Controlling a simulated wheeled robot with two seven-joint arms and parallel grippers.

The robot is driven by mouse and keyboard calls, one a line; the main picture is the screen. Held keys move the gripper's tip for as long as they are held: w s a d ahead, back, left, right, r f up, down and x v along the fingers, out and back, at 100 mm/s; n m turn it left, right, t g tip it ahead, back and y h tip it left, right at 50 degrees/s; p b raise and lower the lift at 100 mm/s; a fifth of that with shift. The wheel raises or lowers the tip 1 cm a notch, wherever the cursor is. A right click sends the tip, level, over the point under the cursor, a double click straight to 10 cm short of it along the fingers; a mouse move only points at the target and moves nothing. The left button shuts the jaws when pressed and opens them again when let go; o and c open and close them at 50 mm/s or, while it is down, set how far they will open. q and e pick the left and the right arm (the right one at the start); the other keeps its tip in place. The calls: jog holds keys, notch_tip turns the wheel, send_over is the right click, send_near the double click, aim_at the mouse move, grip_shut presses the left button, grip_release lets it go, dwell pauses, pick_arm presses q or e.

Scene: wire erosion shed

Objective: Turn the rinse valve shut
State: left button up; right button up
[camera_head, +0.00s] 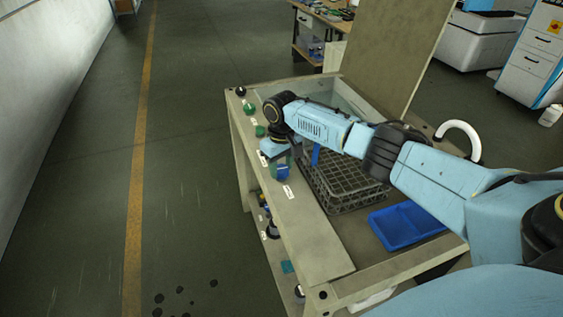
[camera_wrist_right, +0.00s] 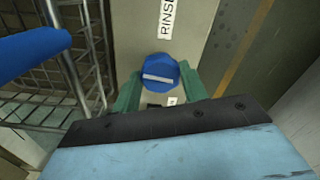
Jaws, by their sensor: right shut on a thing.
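The rinse valve is a blue round knob (camera_wrist_right: 160,75) with a white bar across its face, just below a label reading "RINS…" (camera_wrist_right: 173,18) in the right wrist view. The bar lies roughly crosswise to the label's long side. In the head view the knob (camera_head: 283,173) shows small on the bench's left ledge. My right gripper (camera_wrist_right: 160,88) is shut on the knob, one green finger on each side. In the head view the right gripper (camera_head: 280,165) reaches down to the ledge from the right. My left gripper is not in view.
Other knobs, one black (camera_head: 241,91) and green ones (camera_head: 248,108), sit farther along the ledge. A wire basket (camera_head: 345,188) with a blue handle stands close beside the gripper. A blue tray (camera_head: 400,227) and a white curved spout (camera_head: 462,128) are to the right.

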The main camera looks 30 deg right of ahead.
jog(key=m+p, duration=0.4)
jog(key=shift+a+r, duration=0.1)
jog(key=shift+r, duration=0.05)
jog(key=m+p, duration=0.3)
jog(key=m, duration=0.2)
jog(key=m+p, duration=0.1)
jog(key=m, duration=0.2)
jog(key=shift+w+m+p, duration=0.1)
jog(key=shift+m+p, duration=0.25)
jog(key=shift+m, duration=2.15)
jog(key=o, duration=1)
